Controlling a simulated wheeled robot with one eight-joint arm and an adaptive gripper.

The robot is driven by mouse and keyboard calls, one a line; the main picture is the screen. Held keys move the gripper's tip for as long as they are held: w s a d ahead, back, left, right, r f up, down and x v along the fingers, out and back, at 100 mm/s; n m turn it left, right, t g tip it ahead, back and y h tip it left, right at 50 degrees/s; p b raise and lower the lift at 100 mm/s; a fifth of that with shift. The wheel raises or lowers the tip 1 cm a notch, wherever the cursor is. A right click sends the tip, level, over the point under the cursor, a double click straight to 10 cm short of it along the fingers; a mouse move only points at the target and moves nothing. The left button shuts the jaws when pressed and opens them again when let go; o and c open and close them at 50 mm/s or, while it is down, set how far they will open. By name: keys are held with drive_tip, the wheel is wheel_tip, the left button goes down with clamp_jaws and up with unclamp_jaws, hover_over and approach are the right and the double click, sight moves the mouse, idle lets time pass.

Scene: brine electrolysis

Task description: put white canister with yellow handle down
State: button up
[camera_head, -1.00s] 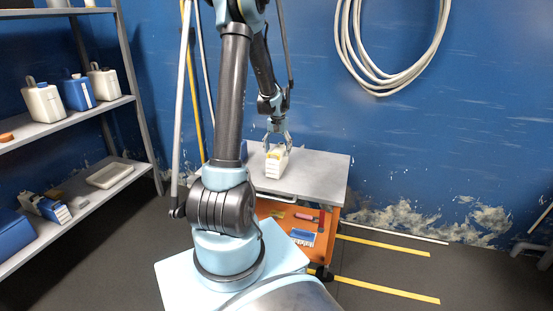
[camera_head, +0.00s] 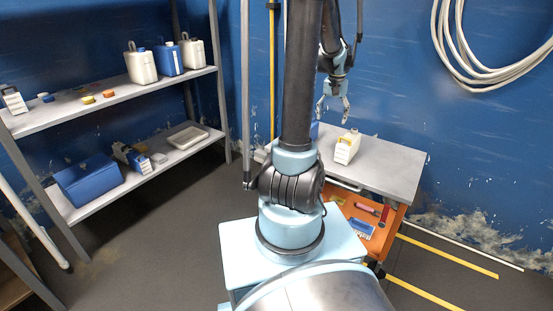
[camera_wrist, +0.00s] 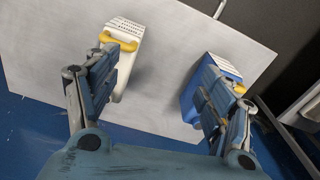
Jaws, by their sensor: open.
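Shelves at the left hold white and blue canisters (camera_head: 168,59), a blue box (camera_head: 88,180) and a tray (camera_head: 187,136). Hoses (camera_head: 470,50) hang on the wall.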

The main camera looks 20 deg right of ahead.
drive_tip(key=s+a+r+n, duration=0.2)
drive_tip(key=s+a, duration=0.2)
drive_tip(key=a, duration=0.6)
drive_tip(key=s+a+r+n, duration=0.2)
drive_tip(key=s+a, duration=0.3)
drive_tip(key=a, duration=0.5)
drive_tip(key=s+a+f+n+t, duration=0.1)
drive_tip(key=s+a+f+n, duration=0.3)
drive_tip(key=s+a, duration=0.6)
drive_tip(key=s+f, duration=0.2)
drive_tip(key=s, duration=0.1)
drive_tip(key=shift+s+a+f+t, duration=0.15)
drive_tip(key=shift+s+a+t, duration=0.1)
drive_tip(key=shift+a+t, duration=0.15)
